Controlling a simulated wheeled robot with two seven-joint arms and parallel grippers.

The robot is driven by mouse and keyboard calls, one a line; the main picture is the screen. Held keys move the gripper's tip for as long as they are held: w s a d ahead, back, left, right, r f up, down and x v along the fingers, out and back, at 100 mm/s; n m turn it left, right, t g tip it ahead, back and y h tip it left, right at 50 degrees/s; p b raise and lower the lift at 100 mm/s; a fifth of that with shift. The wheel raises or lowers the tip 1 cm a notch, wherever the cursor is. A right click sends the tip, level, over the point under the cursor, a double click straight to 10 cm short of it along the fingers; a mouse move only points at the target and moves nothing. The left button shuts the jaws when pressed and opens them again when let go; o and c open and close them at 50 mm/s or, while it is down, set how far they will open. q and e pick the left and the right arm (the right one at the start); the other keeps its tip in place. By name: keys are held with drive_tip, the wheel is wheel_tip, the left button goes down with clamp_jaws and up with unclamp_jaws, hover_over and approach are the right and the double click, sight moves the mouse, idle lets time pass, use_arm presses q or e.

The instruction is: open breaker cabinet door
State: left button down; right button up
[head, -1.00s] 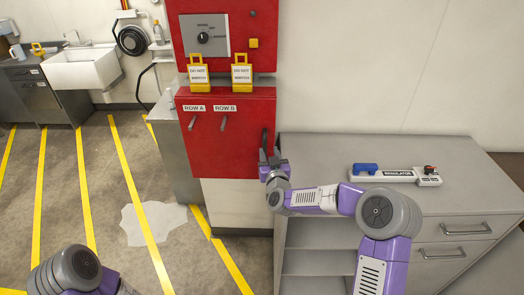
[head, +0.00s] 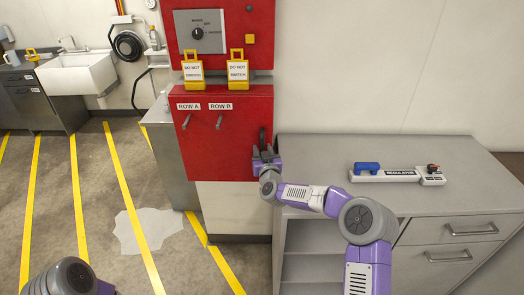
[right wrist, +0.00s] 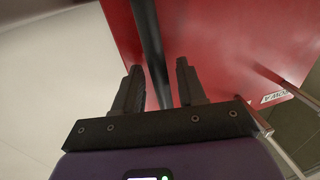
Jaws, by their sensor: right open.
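The red breaker cabinet door (head: 228,145) is the lower panel of the red cabinet and looks closed. Its dark vertical handle (head: 262,138) is near the right edge. My right gripper (head: 265,152) is at the lower part of this handle. In the right wrist view, the black handle bar (right wrist: 152,50) runs between the two open fingers of my right gripper (right wrist: 160,80), with visible gaps on both sides. The red door also shows behind it (right wrist: 220,40). My left gripper is out of view; only part of my left arm shows at the bottom left.
Two yellow tags (head: 193,72) hang above the door, over ROW A and ROW B levers (head: 219,122). A grey cabinet (head: 175,155) is on the left. Striped floor lies in front.

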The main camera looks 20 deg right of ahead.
drive_tip(key=shift+w, duration=0.45)
clamp_jaws()
